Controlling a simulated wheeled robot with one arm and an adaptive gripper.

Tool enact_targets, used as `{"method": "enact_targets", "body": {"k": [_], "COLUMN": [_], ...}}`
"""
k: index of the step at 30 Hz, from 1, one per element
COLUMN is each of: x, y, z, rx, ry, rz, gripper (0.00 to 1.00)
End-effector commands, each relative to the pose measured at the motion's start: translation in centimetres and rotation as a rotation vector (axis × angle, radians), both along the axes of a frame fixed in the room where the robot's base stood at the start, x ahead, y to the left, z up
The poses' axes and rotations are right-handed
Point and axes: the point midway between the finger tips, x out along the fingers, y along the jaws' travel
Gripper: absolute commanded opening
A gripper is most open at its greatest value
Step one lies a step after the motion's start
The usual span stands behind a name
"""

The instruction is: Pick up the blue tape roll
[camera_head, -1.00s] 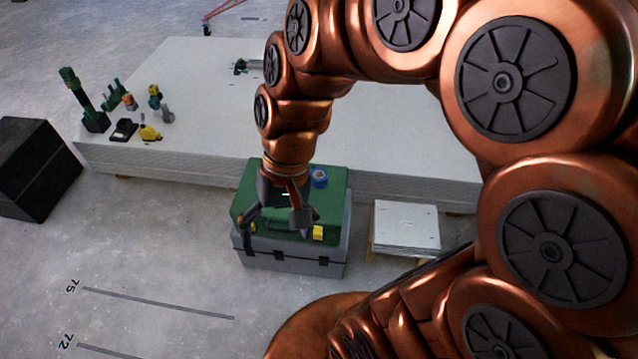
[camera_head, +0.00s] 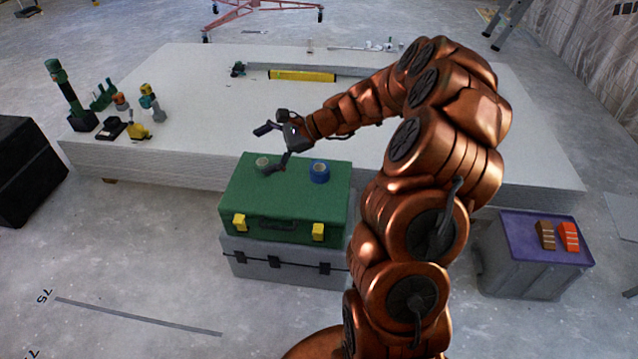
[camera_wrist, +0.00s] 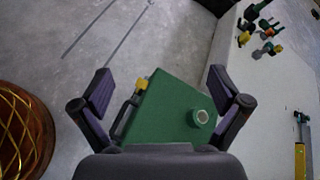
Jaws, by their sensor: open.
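The blue tape roll (camera_head: 319,172) lies on the right back part of the green toolbox lid (camera_head: 300,193) in the head view. A grey-green roll (camera_head: 262,163) lies to its left on the same lid. My gripper (camera_head: 268,150) is open and empty above the lid's left back part, nearer the grey-green roll than the blue one. In the wrist view my open fingers (camera_wrist: 160,88) spread above the green toolbox (camera_wrist: 165,115). A pale grey-green roll (camera_wrist: 202,117) shows there near the right finger. The blue roll cannot be made out in the wrist view.
The green toolbox stands on a grey case (camera_head: 285,262). Behind is a broad stack of white panels (camera_head: 210,95) with tools and a yellow level (camera_head: 302,75). A purple-topped grey bin (camera_head: 535,262) stands right, a black box (camera_head: 25,165) left. The floor in front is clear.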

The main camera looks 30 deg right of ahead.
Motion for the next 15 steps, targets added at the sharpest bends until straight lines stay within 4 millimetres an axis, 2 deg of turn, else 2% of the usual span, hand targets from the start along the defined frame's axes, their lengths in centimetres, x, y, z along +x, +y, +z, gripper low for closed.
{"method": "enact_targets", "body": {"k": [1,7,12,15], "x": [1.0,3.7,3.9,3.5], "y": [-2.2,-11.6,-19.1,-22.3], "z": [-3.2,-11.3,-17.9,-20.6], "rx": [0.039,0.184,0.285,0.324], "ry": [0.025,0.112,0.177,0.201], "rz": [-0.072,-0.369,-0.590,-0.682], "gripper": [0.99,0.99,0.99,0.99]}}
